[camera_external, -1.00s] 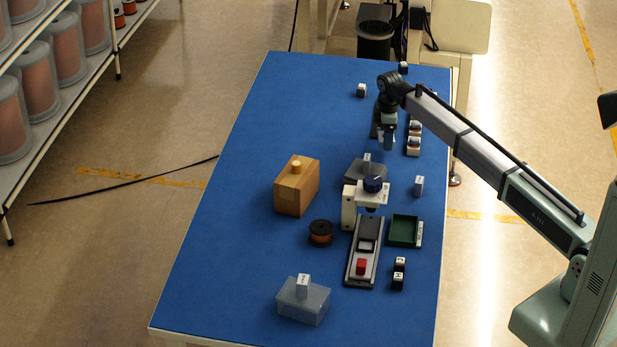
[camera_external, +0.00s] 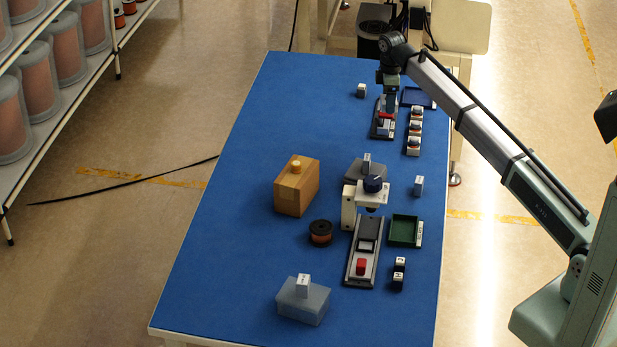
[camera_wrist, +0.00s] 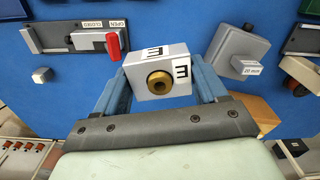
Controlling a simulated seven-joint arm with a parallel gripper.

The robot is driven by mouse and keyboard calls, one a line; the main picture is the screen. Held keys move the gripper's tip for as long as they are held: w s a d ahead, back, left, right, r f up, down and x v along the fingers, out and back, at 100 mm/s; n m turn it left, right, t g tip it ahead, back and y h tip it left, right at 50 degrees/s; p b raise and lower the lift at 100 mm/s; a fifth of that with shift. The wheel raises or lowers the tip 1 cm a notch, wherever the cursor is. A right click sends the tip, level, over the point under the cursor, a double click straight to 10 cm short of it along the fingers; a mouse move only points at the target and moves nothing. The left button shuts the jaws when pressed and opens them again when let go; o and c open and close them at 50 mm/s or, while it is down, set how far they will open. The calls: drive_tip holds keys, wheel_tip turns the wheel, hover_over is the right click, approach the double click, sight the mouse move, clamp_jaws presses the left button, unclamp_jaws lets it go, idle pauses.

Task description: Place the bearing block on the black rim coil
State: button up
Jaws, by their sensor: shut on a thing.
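The bearing block (camera_wrist: 158,72) is a pale grey block with E labels and a brass ring on its face. My gripper (camera_wrist: 163,84) is shut on it, with one blue finger on each side. In the external view my gripper (camera_external: 389,103) is at the far end of the blue table, over or close to a latch device; the block cannot be made out there. The black rim coil (camera_external: 320,228), a spool with dark rims and orange winding, stands on the table beside the microscope-like stand, well toward the near end from my gripper.
A green tray (camera_external: 404,230) lies right of the stand. The latch device (camera_wrist: 70,38) has a red handle. The table's left side is clear.

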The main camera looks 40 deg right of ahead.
drive_tip(key=shift+s+a+r, duration=0.1)
drive_tip(key=shift+a+r, duration=0.2)
drive_tip(key=shift+r, duration=0.25)
drive_tip(key=shift+s+a+r, duration=0.1)
drive_tip(key=shift+a+r, duration=0.15)
drive_tip(key=shift+r, duration=0.25)
drive_tip(key=s+a+n, duration=0.1)
drive_tip(key=s+a, duration=0.2)
drive_tip(key=a, duration=0.5)
drive_tip(key=s+a+n, duration=0.1)
drive_tip(key=s+a, duration=0.2)
drive_tip(key=a, duration=0.4)
drive_tip(key=s+a+n, duration=0.1)
drive_tip(key=s+a, duration=0.2)
drive_tip(key=a, duration=0.5)
drive_tip(key=shift+a+n, duration=0.35)
drive_tip(key=shift+n, duration=0.05)
drive_tip(key=shift+c, duration=0.8)
drive_tip(key=n, duration=0.3)
hover_over(321, 227)
wheel_tip(321, 227, down, 4)
wheel_tip(321, 227, down, 11)
drive_tip(key=shift+d+f, duration=0.1)
drive_tip(key=shift+c, duration=0.7)
drive_tip(key=o, duration=1.5)
